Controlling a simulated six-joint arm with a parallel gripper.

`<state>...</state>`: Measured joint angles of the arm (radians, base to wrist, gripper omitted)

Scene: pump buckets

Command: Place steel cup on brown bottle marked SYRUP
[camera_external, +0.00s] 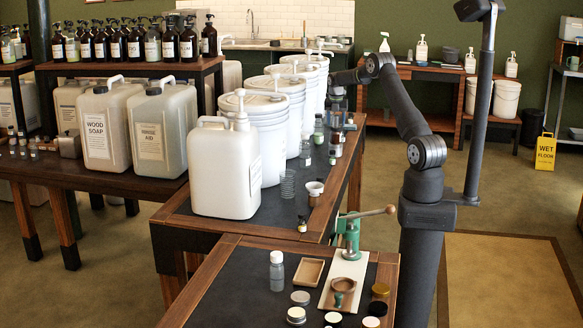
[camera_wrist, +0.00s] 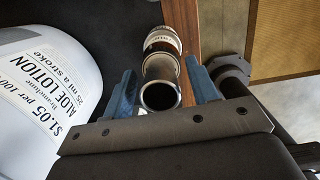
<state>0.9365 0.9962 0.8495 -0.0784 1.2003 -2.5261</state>
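The steel cup (camera_wrist: 160,82) shows in the wrist view with its dark round mouth towards the camera. It lies between the two blue fingers of my gripper (camera_wrist: 161,88), with a narrow gap at each side, so the gripper looks open around it. Just beyond the cup is a small cylinder with a white label and brown edges, likely the brown bottle (camera_wrist: 162,42); its lettering is too small to read. Whether the cup rests on it cannot be told. In the external view my gripper (camera_external: 338,100) is over the far table's right edge, small and unclear.
White pump buckets (camera_external: 252,130) line the table's left side. Small jars and bottles stand along its right half. A green hand press (camera_external: 350,240) is on the near table.

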